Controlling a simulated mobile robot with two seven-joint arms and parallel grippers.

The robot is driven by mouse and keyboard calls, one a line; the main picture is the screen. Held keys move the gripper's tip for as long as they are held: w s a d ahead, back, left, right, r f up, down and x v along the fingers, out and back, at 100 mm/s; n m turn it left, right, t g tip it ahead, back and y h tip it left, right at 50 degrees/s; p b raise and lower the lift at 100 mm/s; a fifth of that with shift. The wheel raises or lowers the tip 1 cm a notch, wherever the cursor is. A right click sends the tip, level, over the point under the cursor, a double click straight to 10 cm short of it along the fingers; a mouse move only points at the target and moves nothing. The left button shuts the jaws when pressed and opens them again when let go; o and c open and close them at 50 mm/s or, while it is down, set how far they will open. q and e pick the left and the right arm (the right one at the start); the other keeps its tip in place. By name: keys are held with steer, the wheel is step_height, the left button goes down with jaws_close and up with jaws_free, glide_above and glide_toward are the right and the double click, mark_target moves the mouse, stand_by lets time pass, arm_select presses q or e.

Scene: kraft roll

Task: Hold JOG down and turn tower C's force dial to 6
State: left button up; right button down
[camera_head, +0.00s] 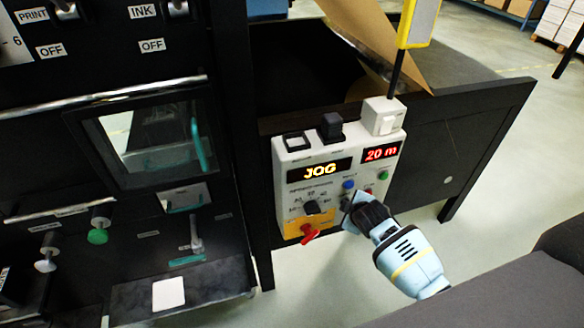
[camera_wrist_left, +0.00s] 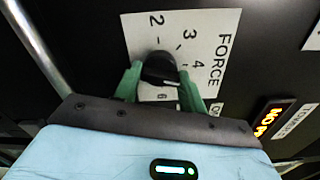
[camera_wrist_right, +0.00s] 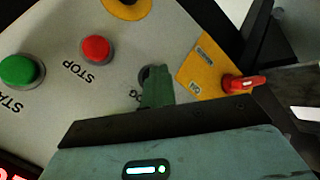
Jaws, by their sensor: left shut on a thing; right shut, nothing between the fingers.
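In the left wrist view, a black force dial (camera_wrist_left: 160,67) sits on a white FORCE plate (camera_wrist_left: 212,30) with 2, 3, 4 and 6 readable. My left gripper (camera_wrist_left: 159,84) is shut on the dial, one green finger on each side. A pale mark shows on the dial's lower right edge, but its exact number is unclear. The tower's letter is not visible. In the right wrist view, my right gripper (camera_wrist_right: 157,90) is shut and empty, its tips over the JOG button (camera_wrist_right: 146,73), which is mostly hidden. The head view shows this gripper (camera_head: 354,207) at the control box (camera_head: 283,165).
The box display (camera_head: 327,169) reads JOG, and a red display (camera_head: 381,153) reads 20 m. A red STOP button (camera_wrist_right: 96,49), a green START button (camera_wrist_right: 20,70) and a red switch (camera_wrist_right: 243,83) are near the right fingers. A small lit display (camera_wrist_left: 270,118) is right of the dial.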

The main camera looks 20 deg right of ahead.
arm_select(q)
steer(key=m, duration=0.6)
steer(key=shift+m, duration=0.3)
steer(key=o, duration=0.6)
steer(key=n, duration=1)
